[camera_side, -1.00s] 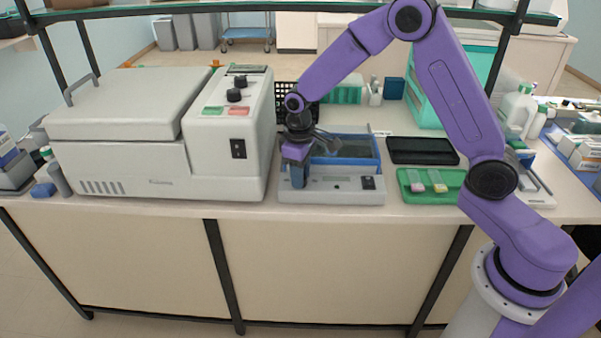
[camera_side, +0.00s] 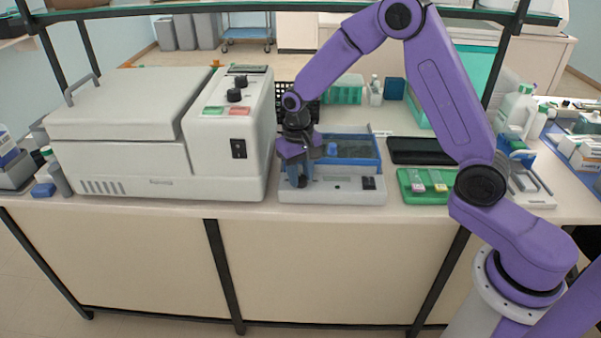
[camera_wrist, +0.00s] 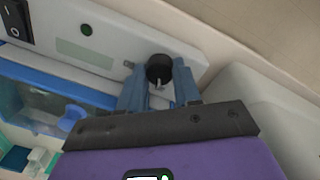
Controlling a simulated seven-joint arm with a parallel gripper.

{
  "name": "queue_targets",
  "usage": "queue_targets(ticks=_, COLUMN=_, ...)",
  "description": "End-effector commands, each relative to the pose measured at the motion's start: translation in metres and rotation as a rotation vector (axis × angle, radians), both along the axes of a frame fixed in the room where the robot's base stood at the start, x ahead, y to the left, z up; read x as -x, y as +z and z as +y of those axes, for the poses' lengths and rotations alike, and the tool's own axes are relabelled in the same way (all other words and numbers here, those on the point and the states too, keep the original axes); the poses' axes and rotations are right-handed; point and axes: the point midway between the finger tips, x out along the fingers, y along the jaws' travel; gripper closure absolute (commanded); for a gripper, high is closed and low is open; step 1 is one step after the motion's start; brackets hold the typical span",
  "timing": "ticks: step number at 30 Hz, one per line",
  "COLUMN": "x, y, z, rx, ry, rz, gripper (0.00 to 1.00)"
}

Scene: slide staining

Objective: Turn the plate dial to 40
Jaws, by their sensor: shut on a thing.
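A black dial (camera_wrist: 158,69) with a pale pointer mark stands on the front panel of a light grey bath unit (camera_side: 333,197). In the wrist view the dial sits between the two blue fingers of my gripper (camera_wrist: 160,80), which is shut on it. In the side view my gripper (camera_side: 298,178) is at the left end of the unit's front panel and hides the dial. The setting and any scale marks cannot be read.
The unit has a blue-rimmed basin (camera_side: 376,150) and a black rocker switch (camera_side: 369,183). A large grey machine (camera_side: 120,150) stands close on the left. A green tray with slides (camera_side: 408,193) and a dark plate (camera_side: 420,150) lie to the right.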

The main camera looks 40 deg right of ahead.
Motion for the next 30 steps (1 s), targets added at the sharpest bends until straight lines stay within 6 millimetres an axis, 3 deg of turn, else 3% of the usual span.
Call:
queue_targets(ticks=14, x=-0.0008, y=0.0011, z=0.0000, rx=0.000, ry=-0.019, rz=-0.003, gripper=0.98)
queue_targets(ticks=15, x=-0.0008, y=0.0011, z=0.0000, rx=0.000, ry=-0.019, rz=-0.003, gripper=0.64)
queue_targets(ticks=17, x=-0.0008, y=0.0011, z=0.0000, rx=0.000, ry=-0.018, rz=-0.003, gripper=0.45)
queue_targets(ticks=30, x=-0.0011, y=0.0086, z=0.0005, rx=-0.001, ry=-0.018, rz=-0.004, gripper=0.42)
